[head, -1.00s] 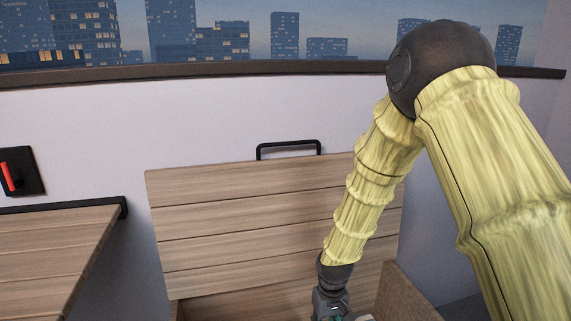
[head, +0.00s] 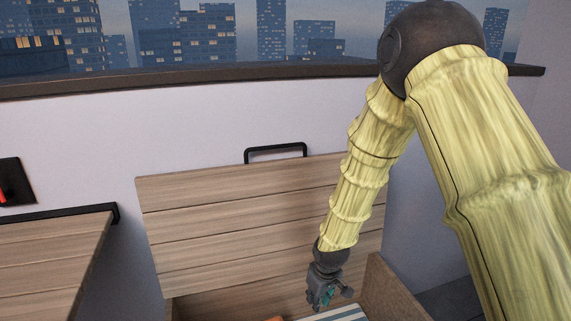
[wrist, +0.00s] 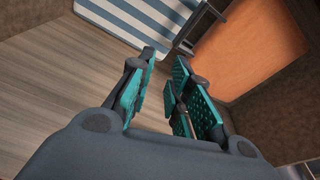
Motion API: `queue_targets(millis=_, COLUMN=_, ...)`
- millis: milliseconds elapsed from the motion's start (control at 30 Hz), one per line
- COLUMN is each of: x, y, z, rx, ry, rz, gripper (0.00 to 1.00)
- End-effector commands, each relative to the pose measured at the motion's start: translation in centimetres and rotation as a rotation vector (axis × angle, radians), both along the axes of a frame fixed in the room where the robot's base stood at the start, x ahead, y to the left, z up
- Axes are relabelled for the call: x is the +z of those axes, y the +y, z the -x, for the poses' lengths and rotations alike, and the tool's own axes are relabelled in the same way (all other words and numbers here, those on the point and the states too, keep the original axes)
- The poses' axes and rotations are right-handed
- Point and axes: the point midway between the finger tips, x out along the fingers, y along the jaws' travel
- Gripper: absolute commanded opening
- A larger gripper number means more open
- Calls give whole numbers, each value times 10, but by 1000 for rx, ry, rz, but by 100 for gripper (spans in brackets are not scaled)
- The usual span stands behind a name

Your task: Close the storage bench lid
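The storage bench stands open against the wall. Its slatted wooden lid (head: 240,225) is raised upright, with a black bar handle (head: 275,150) on its top edge. Only the upper part of the bench box (head: 392,290) shows in the head view. My gripper (head: 320,303) is low in front of the lid, over the box opening, apart from the handle. In the wrist view my gripper (wrist: 162,98) has its teal finger pads spread apart with nothing between them.
A blue-and-white striped item (wrist: 130,25) and an orange item (wrist: 250,50) lie inside the box in the wrist view. A wooden surface with a black edge (head: 60,219) stands at the left. A dark ledge (head: 200,76) runs below the window.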

Motion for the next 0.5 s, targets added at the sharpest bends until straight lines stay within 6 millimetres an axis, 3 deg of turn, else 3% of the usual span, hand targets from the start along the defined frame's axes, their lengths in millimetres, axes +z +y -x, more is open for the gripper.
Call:
queue_targets(millis=33, x=22, y=-2, z=-4, rx=42, ry=-33, rz=-1, gripper=19)
queue_targets(millis=500, x=129, y=-6, z=-46, rx=477, ry=-381, rz=17, gripper=19)
